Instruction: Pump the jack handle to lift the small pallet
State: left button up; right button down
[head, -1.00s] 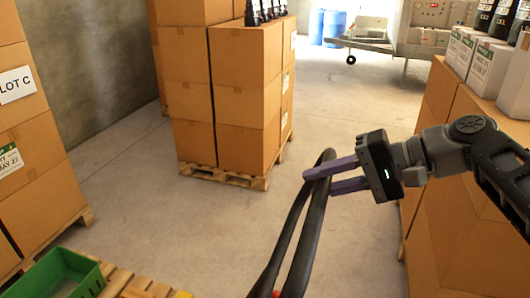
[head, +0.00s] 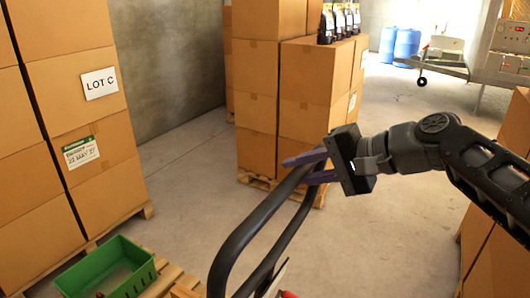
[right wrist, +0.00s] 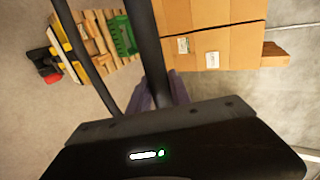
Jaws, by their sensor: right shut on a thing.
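The jack handle is a black loop (head: 232,245) that rises from the bottom edge of the head view and leans to the right. My right gripper (head: 305,165) is shut on the upper end of the loop, its purple fingers around the bar. The handle also crosses the right wrist view (right wrist: 148,50). The small wooden pallet (head: 160,285) is at the bottom left, partly cut off, with a green crate (head: 97,262) on it. The pallet also shows in the right wrist view (right wrist: 97,33), near a yellow and red part of the jack (right wrist: 62,55). My left gripper is out of view.
Tall carton stacks stand at the left (head: 95,75) by a LOT C sign and in the middle (head: 310,105) on a pallet. More cartons (head: 495,255) are at the right edge. Bare floor (head: 400,235) lies between the middle and right stacks.

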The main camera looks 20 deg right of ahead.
jog(key=w+a+r+p, duration=0.1)
jog(key=w+a+p, duration=0.2)
jog(key=w+a, duration=0.6)
jog(key=w, duration=0.3)
jog(key=shift+a+r, duration=0.2)
jog(key=shift+a, duration=0.1)
jog(key=s+d+f+b, duration=0.2)
jog(key=s+d+b, duration=0.3)
jog(key=s+d, duration=0.7)
jog(key=s, duration=0.3)
jog(key=shift+d+b, duration=0.15)
jog(key=shift+b, duration=0.2)
